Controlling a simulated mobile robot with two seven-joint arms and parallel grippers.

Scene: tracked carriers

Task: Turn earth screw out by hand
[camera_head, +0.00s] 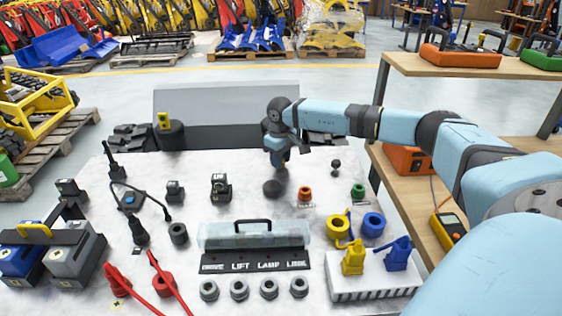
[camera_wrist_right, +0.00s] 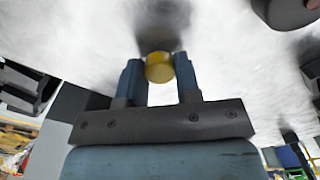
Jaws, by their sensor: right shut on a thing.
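My right gripper (camera_head: 279,160) hangs over the back middle of the white table, pointing down. In the right wrist view its two blue fingers (camera_wrist_right: 158,72) are shut on a round, brass-yellow knob, which I take to be the earth screw (camera_wrist_right: 159,66). The screw sits between the fingertips, and a blurred dark patch like a shadow lies on the table beyond it. In the head view the screw cannot be made out. My left gripper is in neither view.
A clear case with a black handle (camera_head: 254,233) stands mid-table behind several grey rings. A black knob (camera_head: 336,166), an orange piece (camera_head: 305,193) and a green piece (camera_head: 358,190) stand right of the gripper. Blue and yellow connectors stand on a white block (camera_head: 372,290). Wooden shelves (camera_head: 460,68) flank the right.

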